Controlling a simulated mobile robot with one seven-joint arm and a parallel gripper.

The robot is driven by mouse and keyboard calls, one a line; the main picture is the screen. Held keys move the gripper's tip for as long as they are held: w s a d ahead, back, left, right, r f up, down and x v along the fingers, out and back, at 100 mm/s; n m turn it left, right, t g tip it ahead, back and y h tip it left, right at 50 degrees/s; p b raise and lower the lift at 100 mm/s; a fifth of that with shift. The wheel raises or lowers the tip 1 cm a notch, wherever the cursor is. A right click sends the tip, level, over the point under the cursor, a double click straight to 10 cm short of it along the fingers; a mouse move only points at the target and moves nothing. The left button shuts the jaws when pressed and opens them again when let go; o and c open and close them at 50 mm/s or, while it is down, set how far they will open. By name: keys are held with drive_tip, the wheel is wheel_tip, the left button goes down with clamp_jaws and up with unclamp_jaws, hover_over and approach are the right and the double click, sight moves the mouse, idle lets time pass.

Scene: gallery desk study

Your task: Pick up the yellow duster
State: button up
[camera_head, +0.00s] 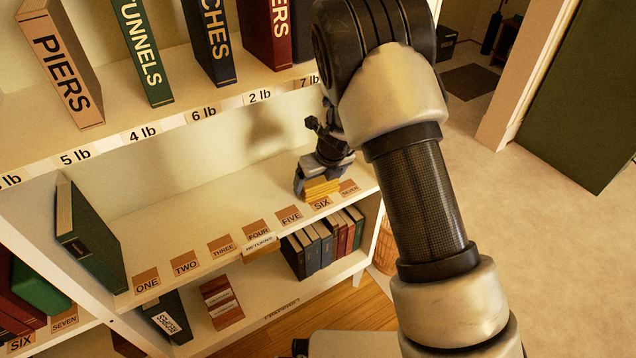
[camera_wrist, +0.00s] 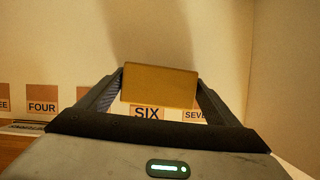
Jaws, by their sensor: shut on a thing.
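The yellow duster (camera_head: 322,187) is a small yellow block at the right end of the middle shelf, by the SIX label. In the wrist view the duster (camera_wrist: 160,86) sits between the fingertips as a plain yellow rectangle. My gripper (camera_head: 318,184) is shut on it, with one finger at each side. In the wrist view my gripper (camera_wrist: 161,84) shows both fingers touching the duster's ends. I cannot tell whether the duster still touches the shelf.
The middle shelf (camera_head: 190,262) is largely bare, with number labels along its front edge. A green book (camera_head: 88,240) leans at its left end. The upper shelf with books such as PIERS (camera_head: 62,65) overhangs my gripper. Several books (camera_head: 318,247) stand on the shelf below.

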sight(321, 180)
drive_tip(key=shift+r, duration=0.15)
drive_tip(key=shift+s+d+r, duration=0.1)
drive_tip(key=shift+s+r, duration=0.05)
drive_tip(key=shift+r, duration=0.05)
wheel_tip(321, 180, up, 6)
drive_tip(key=p, duration=0.4)
drive_tip(key=shift+s+d, duration=0.1)
drive_tip(key=shift+s, duration=0.05)
drive_tip(key=shift+s+d+r, duration=0.15)
drive_tip(key=shift+s+r, duration=0.05)
drive_tip(key=shift+r, duration=0.15)
drive_tip(key=s+d+b, duration=0.4)
drive_tip(key=s+d, duration=0.6)
drive_tip(key=s, duration=0.5)
drive_tip(key=shift+s+d+f, duration=0.15)
drive_tip(key=shift+s+d, duration=0.1)
drive_tip(key=shift+s, duration=0.05)
